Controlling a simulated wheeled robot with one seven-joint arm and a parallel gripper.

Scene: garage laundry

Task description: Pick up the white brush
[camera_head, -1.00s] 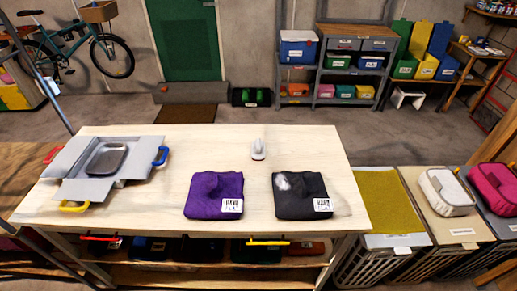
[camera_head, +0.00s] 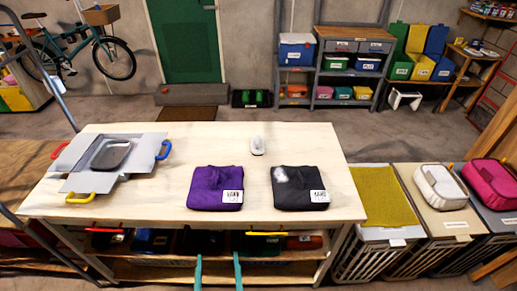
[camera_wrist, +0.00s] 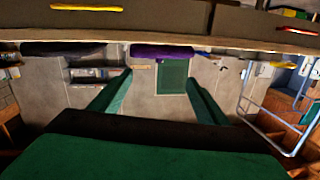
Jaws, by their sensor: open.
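The white brush (camera_head: 257,147) is a small pale object on the light wooden table (camera_head: 150,205), toward its back edge and right of the middle. My gripper (camera_head: 218,264) shows as two green fingers, apart and empty, at the bottom of the head view. It is in front of the table's near side, well short of the brush. In the wrist view my gripper (camera_wrist: 157,95) has its green fingers spread with nothing between them. I cannot make out the brush there.
A folded purple cloth (camera_head: 213,188) and a dark grey cloth (camera_head: 299,188) with a white patch lie nearer than the brush. Lidded hampers (camera_head: 383,197) stand to the right. The tabletop around the brush is clear.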

